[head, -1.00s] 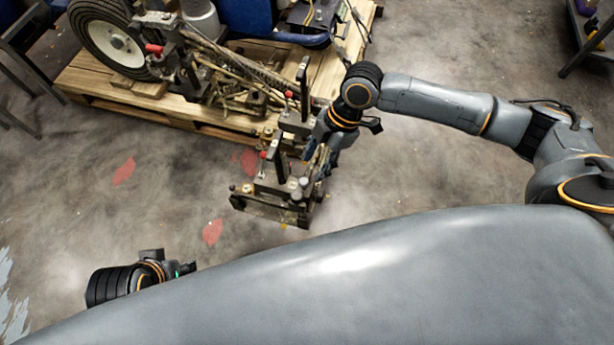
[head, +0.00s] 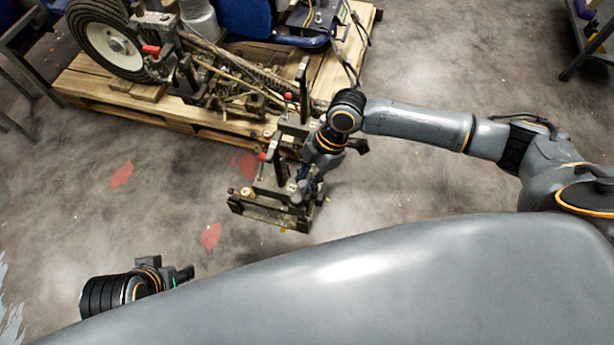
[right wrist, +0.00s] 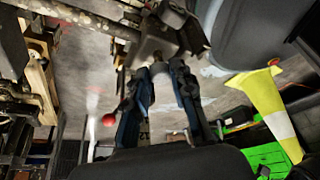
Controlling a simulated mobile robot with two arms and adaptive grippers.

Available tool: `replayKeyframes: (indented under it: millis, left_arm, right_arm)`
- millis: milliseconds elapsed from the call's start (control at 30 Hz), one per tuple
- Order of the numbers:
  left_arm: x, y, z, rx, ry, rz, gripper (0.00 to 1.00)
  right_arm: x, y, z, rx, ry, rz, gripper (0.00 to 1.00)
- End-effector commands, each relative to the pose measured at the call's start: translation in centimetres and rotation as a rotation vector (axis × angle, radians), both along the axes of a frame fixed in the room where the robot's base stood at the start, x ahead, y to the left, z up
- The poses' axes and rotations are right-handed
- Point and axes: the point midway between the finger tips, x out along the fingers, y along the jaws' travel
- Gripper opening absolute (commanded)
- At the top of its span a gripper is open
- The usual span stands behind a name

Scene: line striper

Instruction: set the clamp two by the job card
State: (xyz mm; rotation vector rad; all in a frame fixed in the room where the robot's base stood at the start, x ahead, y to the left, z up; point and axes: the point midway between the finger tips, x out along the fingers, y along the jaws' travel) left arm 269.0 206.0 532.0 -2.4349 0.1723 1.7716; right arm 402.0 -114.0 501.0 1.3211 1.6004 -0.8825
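The clamp assembly (head: 262,215) is a worn dark metal bracket low in front of the pallet, with upright bars and red-tipped levers (head: 262,157). I cannot tell which part is clamp two. The job card is not seen. My right gripper (head: 304,184) is at the bracket's right side. In the right wrist view its two fingers (right wrist: 162,72) are apart, on either side of a small pale part below a dark metal block (right wrist: 160,42); contact is unclear. My left gripper (head: 184,274) is low on the left, away from the clamps, its fingers too small to judge.
The line striper, with a wheel (head: 108,42) and hoses, stands on a wooden pallet (head: 190,118) behind the clamps. Red patches (head: 210,236) mark the floor. A yellow and white cone (right wrist: 272,108) and a green crate (right wrist: 268,155) show in the right wrist view. Floor left of the bracket is clear.

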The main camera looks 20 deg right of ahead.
Motion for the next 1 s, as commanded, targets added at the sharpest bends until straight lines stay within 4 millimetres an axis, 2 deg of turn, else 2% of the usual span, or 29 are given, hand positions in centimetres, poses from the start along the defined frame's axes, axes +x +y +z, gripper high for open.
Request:
replayKeyframes:
  millis: [200, 400, 500, 767, 800, 900, 1000]
  left_arm:
    - [0.0, 0.0, 0.0, 0.000, 0.000, 0.000, 0.40]
    - [0.0, 0.0, 0.4, 0.000, 0.000, 0.000, 0.40]
    - [0.0, 0.0, 0.4, 0.000, 0.000, 0.000, 0.40]
    - [0.0, 0.0, 0.4, 0.000, 0.000, 0.000, 0.40]
    - [0.0, 0.0, 0.4, 0.000, 0.000, 0.000, 0.40]
    - [0.0, 0.0, 0.4, 0.000, 0.000, 0.000, 0.40]
    - [0.0, 0.0, 0.4, 0.000, 0.000, 0.000, 0.40]
  right_arm:
    - [0.1, -0.1, 0.0, -0.001, 0.002, 0.000, 0.00]
    - [2.7, -1.8, 0.0, -0.004, -0.002, -0.006, 0.00]
    - [3.4, -2.3, 0.0, -0.002, -0.002, -0.004, 0.00]
    - [3.3, -2.2, 0.0, 0.001, 0.002, 0.001, 0.00]
    - [3.3, -2.2, 0.0, 0.002, 0.002, 0.001, 0.28]
    - [3.2, -2.2, 0.0, 0.001, 0.002, 0.001, 0.47]
    - [3.3, -2.2, 0.0, 0.001, 0.002, 0.001, 0.47]
